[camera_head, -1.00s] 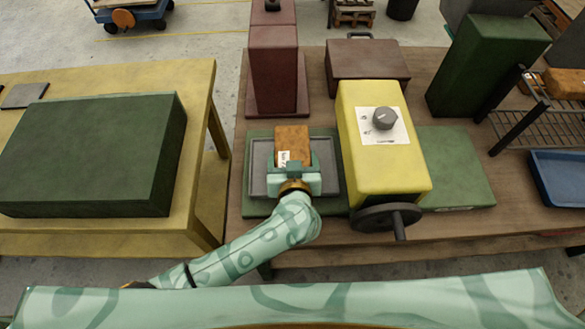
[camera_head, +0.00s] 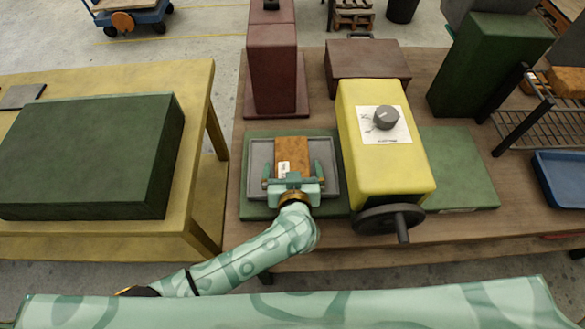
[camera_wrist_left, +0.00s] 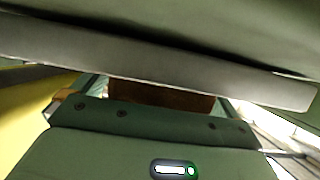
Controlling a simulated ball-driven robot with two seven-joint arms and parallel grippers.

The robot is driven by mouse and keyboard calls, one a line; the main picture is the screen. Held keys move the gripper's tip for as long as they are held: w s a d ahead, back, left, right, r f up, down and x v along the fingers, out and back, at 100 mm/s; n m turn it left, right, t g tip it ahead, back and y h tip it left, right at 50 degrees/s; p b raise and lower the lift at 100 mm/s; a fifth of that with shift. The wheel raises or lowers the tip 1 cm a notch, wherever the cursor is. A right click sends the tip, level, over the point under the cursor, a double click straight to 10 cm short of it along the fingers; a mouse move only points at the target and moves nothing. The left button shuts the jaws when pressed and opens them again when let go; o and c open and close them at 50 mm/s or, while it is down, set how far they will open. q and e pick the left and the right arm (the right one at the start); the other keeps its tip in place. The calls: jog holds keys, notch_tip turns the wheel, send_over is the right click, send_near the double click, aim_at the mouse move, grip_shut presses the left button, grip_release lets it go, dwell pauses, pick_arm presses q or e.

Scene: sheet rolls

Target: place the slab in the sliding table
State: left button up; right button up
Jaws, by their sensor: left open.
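The slab (camera_head: 292,151) is an orange-brown block with a white label. In the head view it lies within the rim of the grey sliding table (camera_head: 259,158), to the left of the yellow machine. My left gripper (camera_head: 292,172) is open, its fingers spread on either side of the slab's near part, apart from it as far as I can see. In the left wrist view the slab (camera_wrist_left: 160,97) shows as a dark brown strip beyond the gripper body, below a pale grey band. The gripper hides the slab's near end. My right gripper is not in view.
The yellow machine (camera_head: 375,150) with a dial and a dark handwheel (camera_head: 387,219) stands close on the right. A dark red column (camera_head: 273,70) stands behind the sliding table. A yellow table (camera_head: 203,110) with a green block (camera_head: 90,155) is at left, across a gap.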

pick_arm(q)
jog(key=shift+r, duration=0.2)
jog(key=p+v, duration=0.4)
jog(key=v, duration=0.8)
dwell(1.7)
